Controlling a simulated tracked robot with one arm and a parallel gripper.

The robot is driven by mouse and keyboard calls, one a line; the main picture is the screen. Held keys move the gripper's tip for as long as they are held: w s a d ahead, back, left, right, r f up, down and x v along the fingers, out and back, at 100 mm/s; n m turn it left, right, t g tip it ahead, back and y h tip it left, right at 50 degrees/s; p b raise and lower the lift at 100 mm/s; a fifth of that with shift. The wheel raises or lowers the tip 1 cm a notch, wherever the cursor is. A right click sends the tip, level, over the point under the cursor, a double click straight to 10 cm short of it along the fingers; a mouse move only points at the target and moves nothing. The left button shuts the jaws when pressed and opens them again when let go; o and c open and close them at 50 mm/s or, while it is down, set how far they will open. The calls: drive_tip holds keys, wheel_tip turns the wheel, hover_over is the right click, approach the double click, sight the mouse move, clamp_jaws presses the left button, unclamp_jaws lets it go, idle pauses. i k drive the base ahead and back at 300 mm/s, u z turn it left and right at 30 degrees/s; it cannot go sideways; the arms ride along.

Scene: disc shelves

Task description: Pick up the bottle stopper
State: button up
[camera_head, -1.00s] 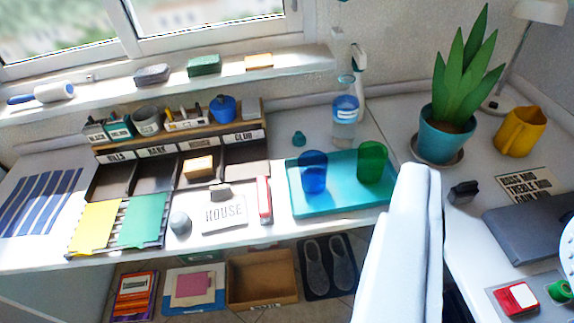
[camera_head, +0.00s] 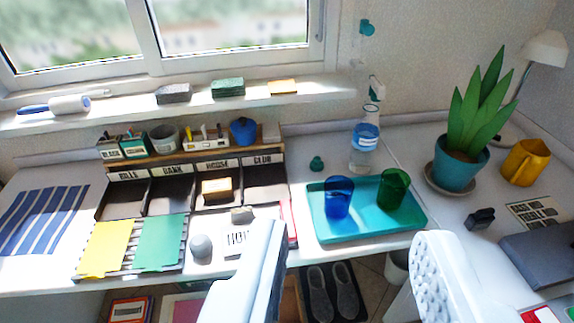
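A small teal stopper (camera_head: 316,163) stands on the white desk near the wall, behind the teal tray and left of the clear bottle (camera_head: 364,142), apart from both. The bottle is upright and has a blue label band. My gripper (camera_head: 350,240) is in the foreground, its two white fingers spread wide apart with nothing between them. It is open and well short of the stopper. The stopper is fully in view, with nothing in front of it.
A teal tray (camera_head: 322,236) holds a blue cup (camera_head: 339,197) and a green cup (camera_head: 392,188) in front of the stopper. A desk organizer (camera_head: 254,147) stands to its left. A potted plant (camera_head: 461,165) stands to the right. Bare desk surrounds the stopper.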

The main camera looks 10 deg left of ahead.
sight(317, 165)
drive_tip(key=u, duration=0.1)
drive_tip(key=i, duration=1)
drive_tip(key=z, duration=0.1)
